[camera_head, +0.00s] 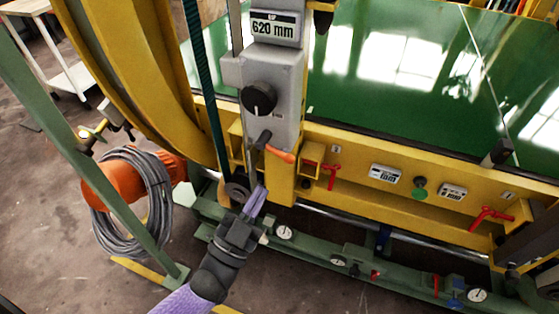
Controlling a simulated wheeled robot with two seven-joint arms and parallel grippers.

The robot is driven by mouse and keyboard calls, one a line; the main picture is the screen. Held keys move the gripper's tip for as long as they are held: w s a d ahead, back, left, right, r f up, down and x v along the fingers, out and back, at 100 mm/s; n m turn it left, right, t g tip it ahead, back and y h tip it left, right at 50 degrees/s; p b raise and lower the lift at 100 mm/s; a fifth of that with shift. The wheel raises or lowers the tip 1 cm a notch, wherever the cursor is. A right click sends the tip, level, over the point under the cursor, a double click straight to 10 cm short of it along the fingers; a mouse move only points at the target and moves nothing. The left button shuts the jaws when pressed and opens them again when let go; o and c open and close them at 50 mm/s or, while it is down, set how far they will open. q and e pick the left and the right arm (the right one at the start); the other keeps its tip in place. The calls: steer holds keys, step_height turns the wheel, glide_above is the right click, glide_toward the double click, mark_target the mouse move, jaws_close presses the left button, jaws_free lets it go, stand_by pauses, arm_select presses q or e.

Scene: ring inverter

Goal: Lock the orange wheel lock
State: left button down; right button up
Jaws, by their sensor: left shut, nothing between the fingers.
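An orange handle (281,154), the only small orange lever I see and likely the wheel lock, sticks out to the lower right from a dark pivot at the bottom of the grey control box (275,88). My left gripper (257,196) is just below and left of this handle, its purple fingers pointing up and shut with nothing between them. A small gap shows between the fingertips and the handle, and I cannot judge the depth. A dark round wheel (237,190) lies just left of the fingers, partly hidden. My right gripper is not in view.
Red levers (331,176) and (490,217) and a green knob (419,191) sit on the yellow beam (350,150). A green rail with gauges (284,232) runs below. A grey cable coil (133,205) hangs at left. A dark green belt (203,90) runs down beside the box.

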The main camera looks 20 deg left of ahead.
arm_select(q)
steer(key=w+r+b, duration=0.1)
steer(key=w+b, duration=0.2)
steer(key=w, duration=0.6)
steer(key=shift+w+d, duration=0.15)
steer(key=shift+d, duration=0.2)
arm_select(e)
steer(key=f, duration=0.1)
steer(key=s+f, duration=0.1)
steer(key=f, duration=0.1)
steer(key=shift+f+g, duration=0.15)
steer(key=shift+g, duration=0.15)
arm_select(q)
steer(key=shift+f+m+h, duration=0.1)
steer(key=shift+m+h, duration=0.3)
steer(key=shift+m, duration=0.2)
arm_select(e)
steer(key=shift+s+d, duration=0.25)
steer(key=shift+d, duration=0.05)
arm_select(q)
steer(key=shift+f+m+g+h, duration=0.15)
steer(key=shift+m+g+h, duration=0.15)
steer(key=shift+m+g, duration=0.15)
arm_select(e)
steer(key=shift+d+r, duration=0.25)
